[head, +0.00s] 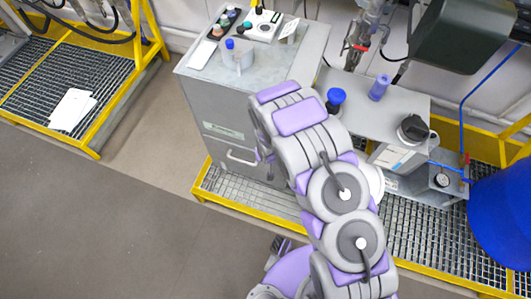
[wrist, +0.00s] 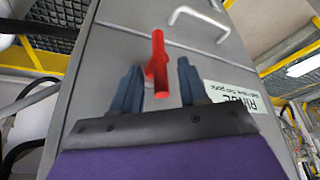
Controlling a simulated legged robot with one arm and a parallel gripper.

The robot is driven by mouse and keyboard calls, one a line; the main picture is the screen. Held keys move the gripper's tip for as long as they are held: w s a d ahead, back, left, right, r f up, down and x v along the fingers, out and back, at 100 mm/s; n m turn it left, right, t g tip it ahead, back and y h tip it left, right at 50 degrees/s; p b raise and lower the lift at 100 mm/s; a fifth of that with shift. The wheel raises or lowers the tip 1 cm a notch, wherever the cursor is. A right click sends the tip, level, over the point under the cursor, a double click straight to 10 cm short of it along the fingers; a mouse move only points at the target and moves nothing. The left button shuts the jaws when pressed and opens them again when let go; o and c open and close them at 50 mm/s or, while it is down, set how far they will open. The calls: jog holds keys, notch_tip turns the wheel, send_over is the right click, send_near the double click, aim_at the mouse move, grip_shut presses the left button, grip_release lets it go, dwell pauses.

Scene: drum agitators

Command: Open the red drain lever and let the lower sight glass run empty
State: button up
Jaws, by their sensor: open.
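In the wrist view a red lever (wrist: 158,64) stands out in front of a grey cabinet face. My gripper (wrist: 159,72) is open, with one blue-grey finger on each side of the lever. I see gaps between the lever and the fingers; contact is not visible. In the head view my arm covers the cabinet's right side, and neither the gripper's fingers nor this lever can be made out. I cannot make out the lower sight glass in either view.
The grey cabinet (head: 190,82) has a pale bar handle, which shows in the wrist view (wrist: 199,20), and a label (wrist: 236,97). Bottles and a beaker (head: 238,57) stand on top. A blue drum (head: 505,215) is at right. Open floor lies left.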

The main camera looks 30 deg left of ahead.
jog(key=p+v, duration=0.1)
jog(key=v, duration=1.1)
jog(key=shift+r+p, duration=0.3)
jog(key=shift+r, duration=0.05)
